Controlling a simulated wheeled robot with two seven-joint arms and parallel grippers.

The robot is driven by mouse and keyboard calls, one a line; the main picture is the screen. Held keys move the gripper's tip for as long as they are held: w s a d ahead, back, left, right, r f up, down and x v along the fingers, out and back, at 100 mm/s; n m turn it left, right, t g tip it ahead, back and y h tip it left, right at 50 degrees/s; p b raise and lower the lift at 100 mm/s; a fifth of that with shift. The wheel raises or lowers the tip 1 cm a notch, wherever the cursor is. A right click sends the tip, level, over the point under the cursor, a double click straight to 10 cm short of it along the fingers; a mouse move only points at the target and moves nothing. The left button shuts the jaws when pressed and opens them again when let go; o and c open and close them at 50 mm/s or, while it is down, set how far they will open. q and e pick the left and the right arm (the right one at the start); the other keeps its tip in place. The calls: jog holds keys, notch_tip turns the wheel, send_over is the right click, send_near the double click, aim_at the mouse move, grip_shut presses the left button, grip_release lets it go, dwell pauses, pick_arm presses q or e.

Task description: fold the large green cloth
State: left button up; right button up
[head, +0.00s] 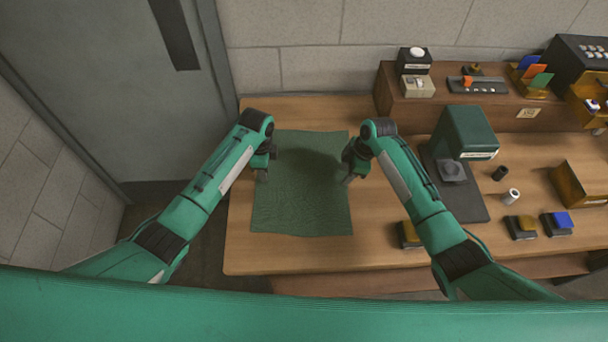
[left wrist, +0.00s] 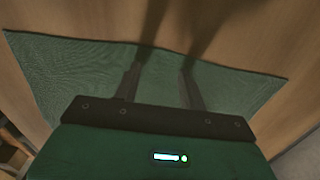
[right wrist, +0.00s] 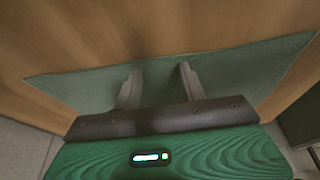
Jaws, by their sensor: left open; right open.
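The large green cloth (head: 302,190) lies spread out flat on the left part of the wooden table, roughly rectangular with slight wrinkles. My left gripper (head: 263,174) is open over the cloth's left edge, toward its far half. My right gripper (head: 348,178) is open over the cloth's right edge, at about the same depth. In the left wrist view the cloth (left wrist: 75,75) spreads beneath the two apart fingers (left wrist: 160,80). In the right wrist view the cloth (right wrist: 225,75) lies beneath the open fingers (right wrist: 157,80). Neither gripper holds anything; whether the fingertips touch the cloth is unclear.
The table (head: 290,255) is bare around the cloth. A green press-like machine (head: 465,132) on a dark base stands to the right. A raised wooden shelf (head: 430,112) runs along the back.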

pick_arm(q)
jog(key=shift+f, duration=0.1)
jog(key=shift+f, duration=0.1)
pick_arm(e)
jog(key=shift+f, duration=0.15)
pick_arm(q)
grip_shut()
pick_arm(e)
grip_shut()
dwell(0.4)
